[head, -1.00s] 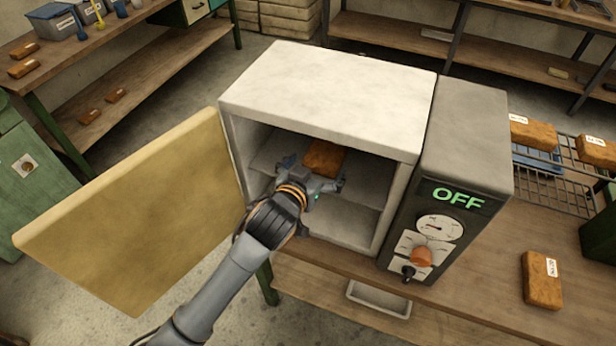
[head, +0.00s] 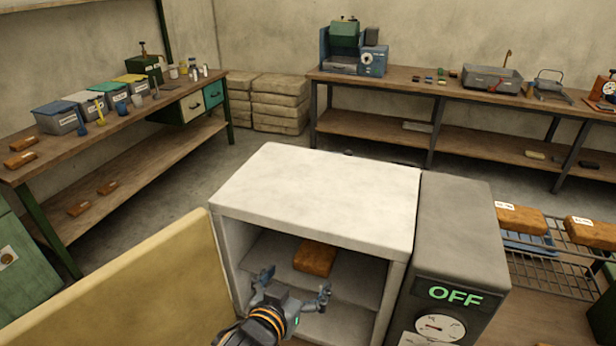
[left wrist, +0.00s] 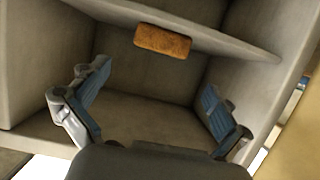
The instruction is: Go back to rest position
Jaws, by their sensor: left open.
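My left gripper (head: 293,287) is open and empty at the front of the oven's open chamber. In the left wrist view its two fingers (left wrist: 160,105) stand wide apart with nothing between them. A brown brick-like block (head: 315,258) lies on the shelf inside the oven (head: 320,195), apart from the fingers. The block also shows in the left wrist view (left wrist: 162,41), at the shelf's edge. The oven door (head: 135,295) stands open to the left. My right gripper is not in view.
The control box (head: 455,235) beside the oven reads OFF. A wire rack (head: 555,262) with brown blocks is at the right. A left bench (head: 150,112) holds tubs, tools and blocks. A back bench (head: 410,78) carries machines. Open floor lies between the benches and oven.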

